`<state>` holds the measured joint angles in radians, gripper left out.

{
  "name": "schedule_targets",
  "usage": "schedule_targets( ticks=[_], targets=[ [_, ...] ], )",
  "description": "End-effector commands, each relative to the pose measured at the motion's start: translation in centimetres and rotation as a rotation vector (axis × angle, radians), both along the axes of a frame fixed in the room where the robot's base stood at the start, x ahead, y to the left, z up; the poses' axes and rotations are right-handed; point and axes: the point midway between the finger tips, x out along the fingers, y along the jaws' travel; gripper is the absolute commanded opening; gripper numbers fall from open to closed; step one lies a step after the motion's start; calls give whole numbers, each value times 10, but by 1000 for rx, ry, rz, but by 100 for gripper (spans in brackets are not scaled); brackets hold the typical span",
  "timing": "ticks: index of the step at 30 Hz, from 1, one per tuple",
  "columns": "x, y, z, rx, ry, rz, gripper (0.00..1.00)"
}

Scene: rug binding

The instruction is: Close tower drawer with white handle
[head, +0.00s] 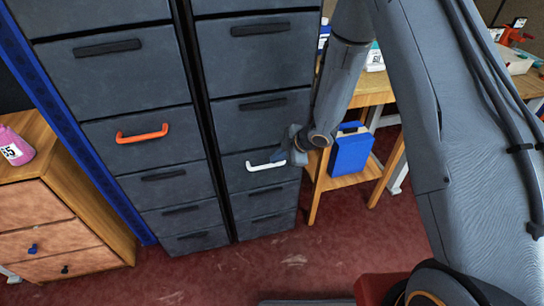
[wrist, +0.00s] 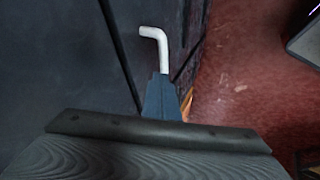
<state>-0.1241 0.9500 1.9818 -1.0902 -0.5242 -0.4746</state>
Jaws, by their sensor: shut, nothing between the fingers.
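The drawer with the white handle (head: 236,180) is in the right column of a dark grey drawer tower in the head view. Its front looks flush or nearly flush with its neighbours; I cannot tell whether a small gap remains. The white handle (head: 265,166) is a bent bar, and it also shows in the wrist view (wrist: 158,38). My gripper (head: 290,152) is shut and empty, at the handle's right end. In the wrist view the shut fingertips (wrist: 161,88) are just below the handle; I cannot tell whether they touch it.
A drawer with an orange handle (head: 142,134) is in the left column. A wooden dresser (head: 72,195) stands at the left. A wooden table (head: 371,88) with a blue box (head: 351,154) beneath it is right of the tower. Red floor (head: 240,272) lies open in front.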

Motion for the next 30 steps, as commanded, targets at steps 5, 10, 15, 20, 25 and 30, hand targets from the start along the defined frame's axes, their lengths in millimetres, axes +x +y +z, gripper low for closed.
schedule_targets(
  ticks=[5, 10, 15, 20, 25, 30],
  targets=[
    [-12, -17, 25, -2, 0, 1, 0],
    [-22, -30, 46, -2, 1, 1, 0],
    [-28, -38, 59, -1, 3, 2, 0],
    [-31, -40, 63, -1, 4, 2, 0],
    [-28, -48, 70, -15, 9, -52, 0],
    [-25, -95, 105, -72, 50, -349, 0]
  ],
)
